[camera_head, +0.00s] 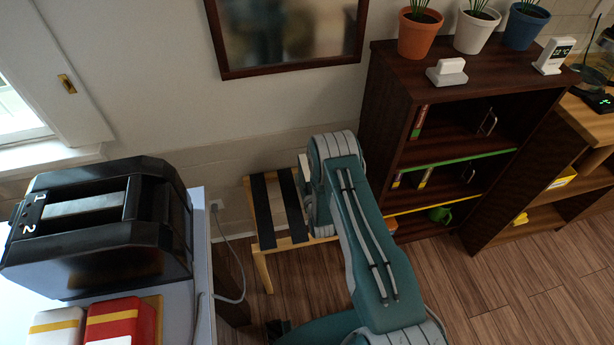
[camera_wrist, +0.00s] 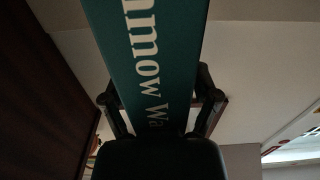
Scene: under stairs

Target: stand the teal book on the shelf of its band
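The teal book (camera_wrist: 150,50) fills the middle of the wrist view, with white lettering along its face. My gripper (camera_wrist: 160,105) has one finger on each side of the book and is shut on it. In the head view my arm hides the gripper, and I cannot make out the book there. The dark wood bookcase (camera_head: 386,120) stands right of my arm. One shelf edge has a green band (camera_head: 460,160) and a lower one a yellow band (camera_head: 430,205). A few books (camera_head: 420,121) and wire bookends (camera_head: 488,123) stand on its shelves.
Potted plants (camera_head: 418,34) and a small white display (camera_head: 554,56) stand on the bookcase. A slatted stool (camera_head: 258,248) is beside my arm. A black machine (camera_head: 100,225) is on the left table. Wood floor (camera_head: 530,285) is clear at lower right.

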